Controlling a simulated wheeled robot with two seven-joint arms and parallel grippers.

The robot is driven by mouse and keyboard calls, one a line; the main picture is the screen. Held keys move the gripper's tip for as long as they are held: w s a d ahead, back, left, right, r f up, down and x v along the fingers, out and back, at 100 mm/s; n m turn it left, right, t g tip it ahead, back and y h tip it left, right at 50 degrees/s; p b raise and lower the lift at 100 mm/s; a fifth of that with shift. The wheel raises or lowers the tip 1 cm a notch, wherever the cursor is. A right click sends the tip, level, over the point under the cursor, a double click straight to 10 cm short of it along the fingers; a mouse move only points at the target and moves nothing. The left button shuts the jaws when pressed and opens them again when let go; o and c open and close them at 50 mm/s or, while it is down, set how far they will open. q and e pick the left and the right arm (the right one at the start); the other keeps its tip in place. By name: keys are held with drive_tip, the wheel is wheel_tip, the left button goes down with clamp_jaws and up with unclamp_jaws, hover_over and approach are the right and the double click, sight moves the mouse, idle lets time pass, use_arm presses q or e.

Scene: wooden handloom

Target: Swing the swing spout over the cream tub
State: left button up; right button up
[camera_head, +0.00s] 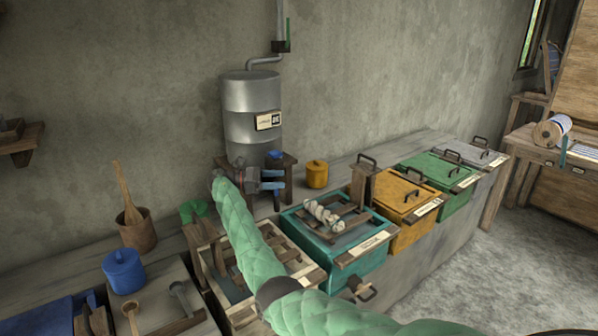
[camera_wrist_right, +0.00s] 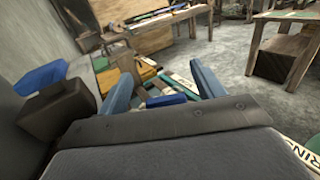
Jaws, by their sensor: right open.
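The metal tank (camera_head: 252,110) stands on a wooden stand against the wall. The swing spout under it cannot be clearly picked out behind my right gripper; a blue part (camera_head: 274,155) shows just under the tank. My right gripper (camera_head: 272,180) is open in front of the stand, below the tank. In the right wrist view its two blue fingers (camera_wrist_right: 161,88) are apart, with a small blue piece (camera_wrist_right: 166,100) showing between them; whether they touch it cannot be told. The cream tub (camera_head: 300,265) is below, partly hidden by my green-sleeved right arm. My left gripper is out of view.
Right of the cream tub stand a teal tub (camera_head: 350,262) with twisted yarn on its rack, a yellow tub (camera_head: 400,200), a green tub (camera_head: 440,175) and a grey tub. A small yellow pot (camera_head: 317,174) is behind. A blue pot (camera_head: 123,272) and wooden mortar (camera_head: 137,232) stand left.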

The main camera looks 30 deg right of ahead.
drive_tip(key=shift+s+d+r, duration=0.15)
drive_tip(key=shift+r, duration=0.65)
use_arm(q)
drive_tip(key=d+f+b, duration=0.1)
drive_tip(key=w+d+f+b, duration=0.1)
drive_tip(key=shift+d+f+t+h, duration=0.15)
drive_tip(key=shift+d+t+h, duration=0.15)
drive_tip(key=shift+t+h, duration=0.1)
use_arm(e)
drive_tip(key=s+d+r, duration=0.6)
drive_tip(key=s+r, duration=0.1)
drive_tip(key=s, duration=0.2)
drive_tip(key=shift+s, duration=0.25)
